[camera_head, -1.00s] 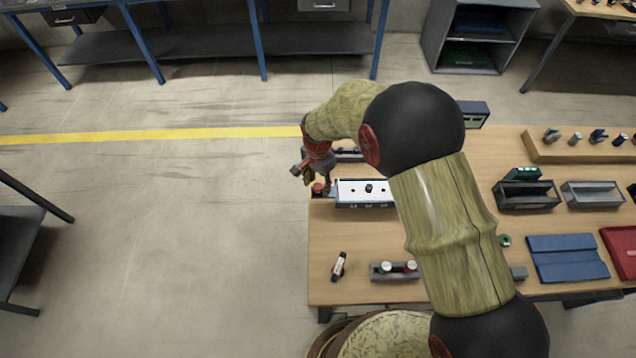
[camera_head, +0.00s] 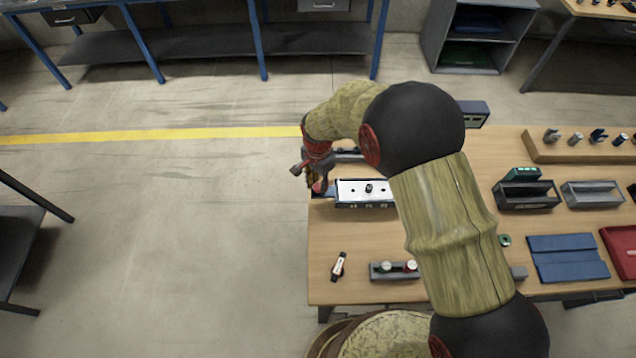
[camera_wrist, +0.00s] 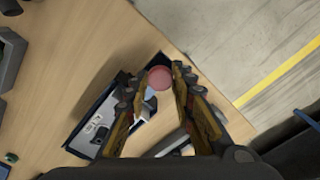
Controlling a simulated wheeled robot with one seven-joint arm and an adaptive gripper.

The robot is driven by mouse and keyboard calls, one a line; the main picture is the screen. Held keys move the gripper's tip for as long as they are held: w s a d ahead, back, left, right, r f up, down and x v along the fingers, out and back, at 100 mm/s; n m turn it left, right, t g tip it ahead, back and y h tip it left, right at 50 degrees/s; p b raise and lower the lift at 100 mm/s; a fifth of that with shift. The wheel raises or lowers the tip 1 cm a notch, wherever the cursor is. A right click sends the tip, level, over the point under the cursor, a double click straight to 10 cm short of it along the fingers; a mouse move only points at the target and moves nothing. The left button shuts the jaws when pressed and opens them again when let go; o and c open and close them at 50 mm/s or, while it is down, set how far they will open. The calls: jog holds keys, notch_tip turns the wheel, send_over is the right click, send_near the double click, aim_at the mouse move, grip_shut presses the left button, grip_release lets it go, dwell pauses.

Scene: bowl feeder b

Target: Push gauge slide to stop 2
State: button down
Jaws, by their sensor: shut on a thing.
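The gauge (camera_head: 362,202) is a long block with a white top, a small dark knob on it and dark marks along the front; it lies near the left edge of the table. My arm hides its right end. A round red knob (camera_wrist: 159,78) is at the gauge's left end. My gripper (camera_head: 320,188) is at that end, pointing down. In the wrist view my gripper (camera_wrist: 155,85) has one finger on each side of the red knob and is shut on it. Part of the gauge (camera_wrist: 92,118) shows beyond the left finger.
The wooden table (camera_head: 340,290) is clear in front of the gauge. The table's left edge is close to my gripper.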

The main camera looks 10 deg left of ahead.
jog(key=shift+d, duration=0.1)
dwell(0.3)
jog(key=w+d, duration=0.2)
jog(key=d, duration=0.5)
jog(key=w+d, duration=0.1)
jog(key=d, duration=0.7)
jog(key=w+d+b, duration=0.1)
jog(key=w+d, duration=0.1)
jog(key=d, duration=0.6)
jog(key=shift+w, duration=0.35)
jog(key=c, duration=1.6)
grip_release()
jog(key=shift+o, duration=0.5)
notch_tip(320, 180, up, 12)
